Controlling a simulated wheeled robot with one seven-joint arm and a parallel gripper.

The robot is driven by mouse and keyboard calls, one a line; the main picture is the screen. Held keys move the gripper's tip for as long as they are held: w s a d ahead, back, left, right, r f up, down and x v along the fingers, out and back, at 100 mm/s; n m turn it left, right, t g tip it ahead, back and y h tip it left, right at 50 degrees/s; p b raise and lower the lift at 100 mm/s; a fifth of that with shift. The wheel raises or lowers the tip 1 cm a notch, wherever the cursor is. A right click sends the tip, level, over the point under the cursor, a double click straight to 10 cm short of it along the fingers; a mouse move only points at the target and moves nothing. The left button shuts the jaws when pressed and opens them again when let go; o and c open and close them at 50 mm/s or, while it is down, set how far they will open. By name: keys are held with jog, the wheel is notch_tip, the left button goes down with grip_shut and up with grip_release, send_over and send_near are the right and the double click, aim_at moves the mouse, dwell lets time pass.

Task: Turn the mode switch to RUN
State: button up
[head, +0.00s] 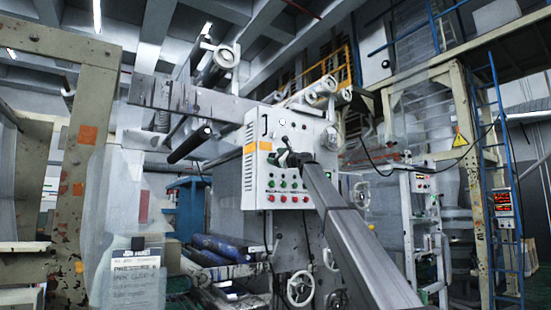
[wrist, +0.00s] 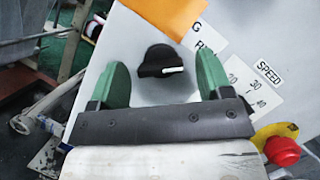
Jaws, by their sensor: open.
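A black knob with a white pointer mark (wrist: 160,62), which looks like the mode switch, sits on the white panel face in the wrist view. Its white mark points to the right of the picture. A white label (wrist: 207,36) with partly covered letters, "G" and "R", lies to its upper right. My gripper (wrist: 163,64) is open, with one green finger on each side of the knob and a visible gap on both sides. In the head view my gripper (head: 290,155) is at the white control box (head: 257,178); the knob is hidden there.
A SPEED label (wrist: 269,73) and a numbered scale are at right. A red button (wrist: 282,152) on yellow is near my gripper's lower right. Green and red buttons (head: 284,184) line the box's lower part.

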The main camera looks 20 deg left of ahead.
jog(key=v, duration=1)
jog(key=shift+s+d, duration=0.15)
jog(key=shift+f, duration=0.1)
